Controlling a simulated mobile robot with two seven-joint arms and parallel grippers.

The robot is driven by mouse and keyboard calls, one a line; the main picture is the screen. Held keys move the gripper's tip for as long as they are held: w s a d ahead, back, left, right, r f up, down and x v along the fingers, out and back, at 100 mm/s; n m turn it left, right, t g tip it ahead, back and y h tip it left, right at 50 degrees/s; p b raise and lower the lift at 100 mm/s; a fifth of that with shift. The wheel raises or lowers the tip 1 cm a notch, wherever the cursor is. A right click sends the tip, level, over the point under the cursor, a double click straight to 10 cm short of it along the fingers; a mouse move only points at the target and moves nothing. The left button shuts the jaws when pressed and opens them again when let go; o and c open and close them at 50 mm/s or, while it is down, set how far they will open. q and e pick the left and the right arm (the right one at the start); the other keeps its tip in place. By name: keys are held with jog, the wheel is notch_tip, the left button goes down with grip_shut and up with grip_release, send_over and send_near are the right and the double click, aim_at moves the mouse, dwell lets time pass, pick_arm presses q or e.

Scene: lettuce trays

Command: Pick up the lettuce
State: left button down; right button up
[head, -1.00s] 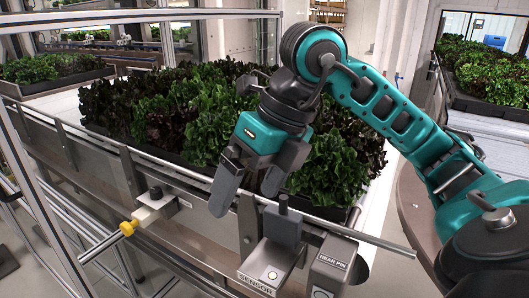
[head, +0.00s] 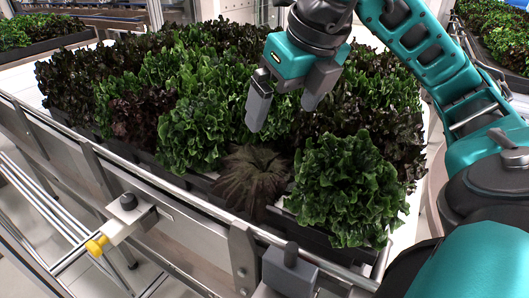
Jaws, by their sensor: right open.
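A tray (head: 204,184) of lettuce stands on a conveyor, packed with green and dark red heads. A green lettuce (head: 347,190) sits at its front right corner. A small reddish-brown lettuce (head: 252,180) lies low at the front edge, left of that one. Another green lettuce (head: 192,135) is further left. My right gripper (head: 287,112) hangs above the tray, fingers pointing down, open with nothing between the fingers. It is above and behind the reddish-brown lettuce; I cannot tell whether the fingertips touch leaves. My left gripper is not in view.
A metal rail (head: 165,190) runs along the conveyor's front, with a yellow-knobbed clamp (head: 97,244) and a grey sensor block (head: 290,268) on it. More lettuce trays stand at far left (head: 48,46) and far right (head: 520,68).

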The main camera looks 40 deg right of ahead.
aim_at(271, 137)
jog(key=b+x, duration=0.2)
jog(key=x, duration=0.5)
jog(key=shift+w+d, duration=0.15)
jog(key=shift+w, duration=0.1)
jog(key=shift+w+f, duration=0.25)
jog(key=shift+f, duration=0.25)
jog(key=x, duration=0.4)
jog(key=shift+w+f+b, duration=0.1)
jog(key=shift+w+b, duration=0.15)
jog(key=shift+b, duration=0.1)
jog(key=shift+w+f, duration=0.1)
jog(key=shift+c, duration=0.5)
